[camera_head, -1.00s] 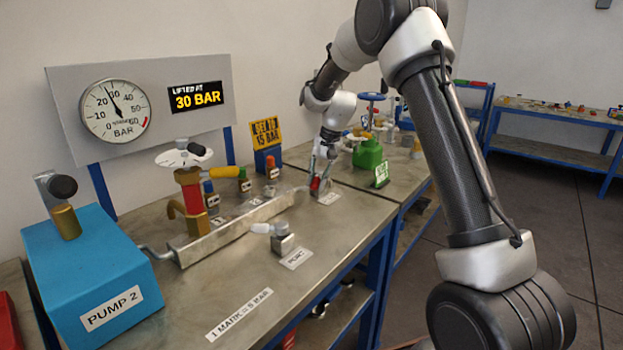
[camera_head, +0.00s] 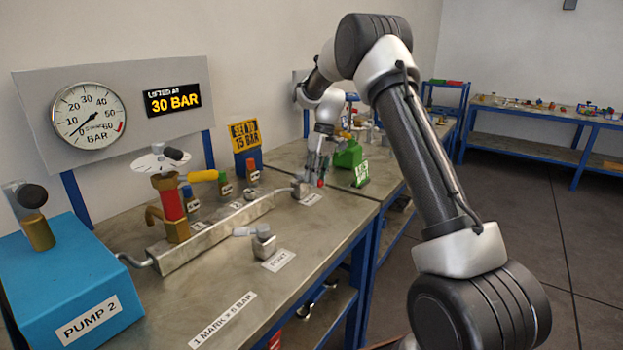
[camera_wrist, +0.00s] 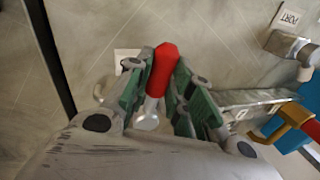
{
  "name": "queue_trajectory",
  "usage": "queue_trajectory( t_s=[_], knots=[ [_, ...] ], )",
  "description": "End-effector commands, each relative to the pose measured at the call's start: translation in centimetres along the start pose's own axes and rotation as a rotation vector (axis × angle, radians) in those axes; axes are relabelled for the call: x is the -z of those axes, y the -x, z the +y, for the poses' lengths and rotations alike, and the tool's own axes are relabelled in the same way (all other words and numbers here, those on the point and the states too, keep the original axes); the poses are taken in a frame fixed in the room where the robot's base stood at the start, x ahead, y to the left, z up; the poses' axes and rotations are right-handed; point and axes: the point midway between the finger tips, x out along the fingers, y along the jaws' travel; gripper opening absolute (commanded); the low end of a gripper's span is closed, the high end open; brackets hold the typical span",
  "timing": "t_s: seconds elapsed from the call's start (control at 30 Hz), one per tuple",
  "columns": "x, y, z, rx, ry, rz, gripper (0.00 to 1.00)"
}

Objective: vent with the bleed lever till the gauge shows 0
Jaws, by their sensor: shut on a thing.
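The round pressure gauge (camera_head: 90,115) is on the grey panel at the left; its needle points to the lower left, close to the 0 mark. The bleed lever has a red handle (camera_wrist: 163,68) and a metal stem (camera_wrist: 148,115). In the wrist view, my gripper (camera_wrist: 160,85) has its green-padded fingers on both sides of the handle and is shut on it. In the head view, my gripper (camera_head: 317,168) is at the far end of the metal manifold (camera_head: 215,232), and only a bit of red shows below it.
A blue pump box (camera_head: 70,285) labelled PUMP 2 stands at the front left. A red-and-brass valve (camera_head: 172,208) stands on the manifold. A small port fitting (camera_head: 263,240) sits nearer the bench edge. A green container (camera_head: 348,155) stands just beyond my gripper.

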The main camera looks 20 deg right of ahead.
Motion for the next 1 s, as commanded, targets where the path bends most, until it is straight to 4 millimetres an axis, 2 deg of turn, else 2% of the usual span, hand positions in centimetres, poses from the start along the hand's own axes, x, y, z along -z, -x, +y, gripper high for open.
queue_trajectory(
  t_s=[0.33, 0.9, 0.93, 1.0],
  knots=[
    [0.17, 0.28, 1.06, -0.002, 0.140, -0.037, 0.00],
    [0.24, 0.42, 1.28, -0.005, 0.169, -0.043, 0.00],
    [0.24, 0.42, 1.28, -0.005, 0.169, -0.043, 0.28],
    [0.25, 0.42, 1.26, -0.004, 0.169, -0.042, 0.40]
  ],
)
